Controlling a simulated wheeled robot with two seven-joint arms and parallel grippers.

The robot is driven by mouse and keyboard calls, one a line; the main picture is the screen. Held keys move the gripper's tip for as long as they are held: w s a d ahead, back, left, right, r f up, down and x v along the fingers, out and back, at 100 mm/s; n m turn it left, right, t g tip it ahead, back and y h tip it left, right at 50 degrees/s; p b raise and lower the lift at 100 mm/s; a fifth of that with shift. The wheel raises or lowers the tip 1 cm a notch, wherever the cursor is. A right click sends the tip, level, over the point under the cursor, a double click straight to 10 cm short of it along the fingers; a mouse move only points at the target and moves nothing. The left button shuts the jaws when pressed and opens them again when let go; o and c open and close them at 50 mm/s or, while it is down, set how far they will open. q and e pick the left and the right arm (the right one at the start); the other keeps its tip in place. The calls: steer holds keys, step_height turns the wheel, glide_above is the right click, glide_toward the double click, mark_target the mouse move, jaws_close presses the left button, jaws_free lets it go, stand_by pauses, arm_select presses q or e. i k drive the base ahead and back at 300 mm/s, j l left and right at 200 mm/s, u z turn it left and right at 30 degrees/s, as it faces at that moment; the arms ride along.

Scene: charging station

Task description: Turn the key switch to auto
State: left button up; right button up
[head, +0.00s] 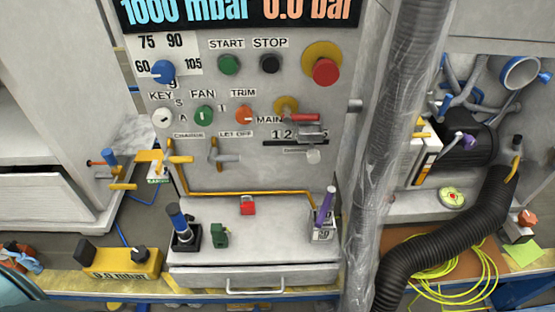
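The key switch (162,118) is a small round white knob on the grey control panel (200,20), under the label KEY at the panel's left side. A letter S is printed at its upper right and a letter A at its right. The knob's slot or pointer direction is too small to tell. Neither of my grippers shows in the head view, and nothing touches the key switch.
A green FAN knob (204,115) and orange TRIM knob (244,115) sit right of the key switch. A blue dial (163,71) is above. Yellow-handled valves (152,158) stick out below. A wrapped vertical pipe (392,130) stands at right. The space before the panel is clear.

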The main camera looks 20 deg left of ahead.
mark_target(162, 117)
steer(key=u, duration=1.35)
